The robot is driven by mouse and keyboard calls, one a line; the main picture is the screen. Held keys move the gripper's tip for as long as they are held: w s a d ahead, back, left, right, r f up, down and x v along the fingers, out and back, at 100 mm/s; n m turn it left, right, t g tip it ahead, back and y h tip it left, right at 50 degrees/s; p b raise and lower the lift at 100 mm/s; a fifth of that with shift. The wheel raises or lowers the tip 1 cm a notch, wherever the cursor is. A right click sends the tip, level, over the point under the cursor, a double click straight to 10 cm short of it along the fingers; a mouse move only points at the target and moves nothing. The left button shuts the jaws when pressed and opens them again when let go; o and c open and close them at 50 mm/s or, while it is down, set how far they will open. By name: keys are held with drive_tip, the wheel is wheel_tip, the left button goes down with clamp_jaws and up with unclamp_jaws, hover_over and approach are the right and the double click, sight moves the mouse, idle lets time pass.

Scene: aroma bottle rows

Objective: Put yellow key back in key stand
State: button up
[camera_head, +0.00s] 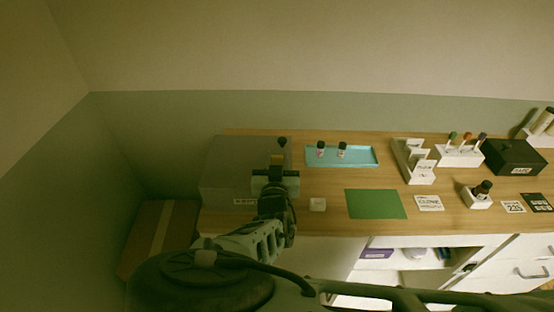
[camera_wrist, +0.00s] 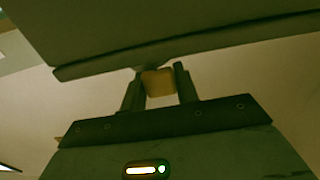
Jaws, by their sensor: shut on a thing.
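My gripper (camera_head: 277,170) is at the right end of the grey box on the left of the counter. In the wrist view my gripper (camera_wrist: 158,82) is shut on a small yellow block, likely the yellow key (camera_wrist: 158,84). A yellowish patch, likely the same key (camera_head: 277,160), shows at the gripper in the head view. A broad grey surface (camera_wrist: 190,35) lies just beyond the fingertips; whether the key touches it is unclear.
The grey box (camera_head: 228,165) stands behind my arm. A turquoise tray (camera_head: 360,157) holds two bottles. A green mat (camera_head: 376,204), white stepped stand (camera_head: 412,160), white rack (camera_head: 460,155) and black box (camera_head: 513,157) lie right.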

clamp_jaws()
drive_tip(key=shift+r, duration=0.1)
